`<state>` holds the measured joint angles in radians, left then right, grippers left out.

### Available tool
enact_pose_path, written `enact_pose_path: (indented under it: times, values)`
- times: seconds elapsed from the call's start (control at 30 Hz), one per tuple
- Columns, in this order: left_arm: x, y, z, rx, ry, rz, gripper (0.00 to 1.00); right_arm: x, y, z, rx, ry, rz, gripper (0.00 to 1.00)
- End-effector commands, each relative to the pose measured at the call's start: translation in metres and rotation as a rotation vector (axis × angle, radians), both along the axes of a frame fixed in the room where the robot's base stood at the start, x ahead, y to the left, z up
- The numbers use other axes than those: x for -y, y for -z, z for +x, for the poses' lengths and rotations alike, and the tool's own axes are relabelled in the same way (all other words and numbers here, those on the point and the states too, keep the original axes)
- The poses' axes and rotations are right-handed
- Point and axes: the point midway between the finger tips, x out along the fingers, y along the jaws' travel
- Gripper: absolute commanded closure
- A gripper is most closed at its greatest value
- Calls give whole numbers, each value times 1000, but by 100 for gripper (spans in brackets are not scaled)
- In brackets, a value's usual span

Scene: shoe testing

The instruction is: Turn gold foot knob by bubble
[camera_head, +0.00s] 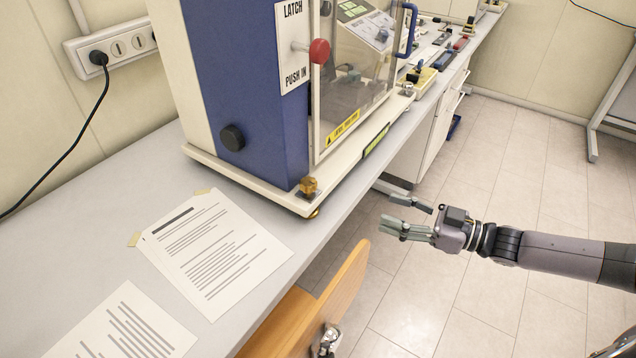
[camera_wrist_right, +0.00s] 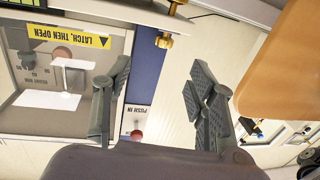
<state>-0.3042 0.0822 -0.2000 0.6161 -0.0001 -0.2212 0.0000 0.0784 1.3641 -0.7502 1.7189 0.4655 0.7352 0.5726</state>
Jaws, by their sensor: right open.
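The gold foot knob (camera_head: 309,185) stands upright on the near front corner of the machine's cream base (camera_head: 245,178). In the right wrist view the gold knob (camera_wrist_right: 163,42) shows near the top, beyond the fingertips. A dark-framed green strip (camera_head: 376,140) lies along the base's front edge; I cannot make out a bubble in it. My right gripper (camera_head: 393,212) is open and empty, to the right of the knob and apart from it, out past the bench edge. Its two spread fingers (camera_wrist_right: 158,75) also show in the wrist view. My left gripper is not in view.
The blue and cream machine (camera_head: 243,90) has a red knob (camera_head: 319,51) and a clear door. Printed sheets (camera_head: 215,250) lie on the bench (camera_head: 120,215). A wooden chair back (camera_head: 340,285) stands below my right gripper, at the bench front. Open floor lies to the right.

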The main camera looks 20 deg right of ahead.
Motion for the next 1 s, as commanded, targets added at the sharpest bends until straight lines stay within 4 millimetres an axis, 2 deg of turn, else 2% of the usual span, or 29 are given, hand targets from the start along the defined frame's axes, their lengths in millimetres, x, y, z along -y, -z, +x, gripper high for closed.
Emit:
enact_pose_path:
  times: [0.1, 0.27, 0.5, 0.8, 1.0]
  values:
    - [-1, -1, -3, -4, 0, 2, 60, -7, -16, -7, 0, -35, 23, 48]
    - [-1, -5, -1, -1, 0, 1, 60, -20, -20, 3, 3, -40, 30, 48]
    - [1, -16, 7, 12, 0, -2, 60, -58, -22, 36, 5, -39, 30, 48]
    - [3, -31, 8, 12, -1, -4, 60, -106, -22, 78, 2, -37, 27, 48]
    - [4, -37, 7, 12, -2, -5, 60, -128, -19, 98, 0, -36, 25, 48]
